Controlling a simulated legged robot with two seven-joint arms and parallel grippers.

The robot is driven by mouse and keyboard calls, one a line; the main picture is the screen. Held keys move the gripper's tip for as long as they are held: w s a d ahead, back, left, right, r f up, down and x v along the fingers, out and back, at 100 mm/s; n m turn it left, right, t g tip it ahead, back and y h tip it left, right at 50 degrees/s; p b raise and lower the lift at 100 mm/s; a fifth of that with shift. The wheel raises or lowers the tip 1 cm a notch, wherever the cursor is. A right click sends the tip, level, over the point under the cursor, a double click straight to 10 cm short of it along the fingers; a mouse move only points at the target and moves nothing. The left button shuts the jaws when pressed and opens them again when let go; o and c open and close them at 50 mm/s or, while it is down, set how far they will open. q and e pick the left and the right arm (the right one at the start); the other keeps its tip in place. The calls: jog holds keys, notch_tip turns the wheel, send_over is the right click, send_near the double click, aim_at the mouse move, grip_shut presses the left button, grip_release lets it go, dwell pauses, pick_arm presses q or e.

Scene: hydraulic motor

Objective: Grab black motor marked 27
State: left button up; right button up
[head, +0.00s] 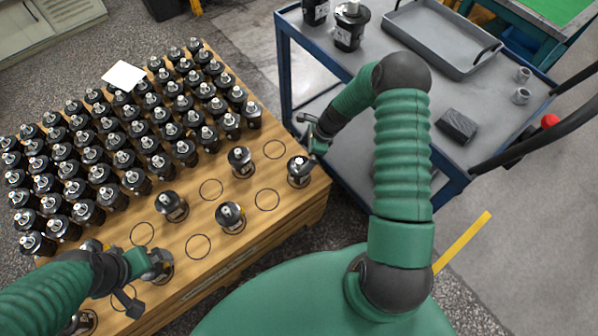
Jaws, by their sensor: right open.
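Many black motors with silver shafts stand upright on a wooden pallet (272,207); the number 27 cannot be read on any of them. One black motor (299,172) stands at the pallet's right corner. My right gripper (309,138) is open and empty, just above and behind that motor, close to its top. My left gripper (148,266) is low over the pallet's front, beside another black motor (161,267) that it partly hides. Whether its jaws are open or shut on that motor cannot be told.
Several drawn circles on the pallet are empty. A white sheet (124,76) lies on the back motors. A blue-framed cart (452,183) at right carries a grey tray (440,38), two motors, including one (349,27), and a dark block (457,126). A yellow floor strip (463,242) lies at right.

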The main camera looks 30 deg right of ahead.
aim_at(301, 160)
jog(key=shift+a+f, duration=0.25)
jog(key=x, duration=0.1)
jog(key=b+x, duration=0.1)
jog(key=x, duration=0.2)
jog(key=shift+s+f+b, duration=0.2)
jog(key=shift+s+b, duration=0.1)
jog(key=shift+w+f, duration=0.15)
jog(key=shift+f, duration=0.15)
jog(key=shift+d, duration=0.15)
jog(key=shift+r, duration=0.15)
jog(key=c, duration=1.9)
jog(key=shift+c, duration=1.1)
jog(key=shift+r, duration=0.2)
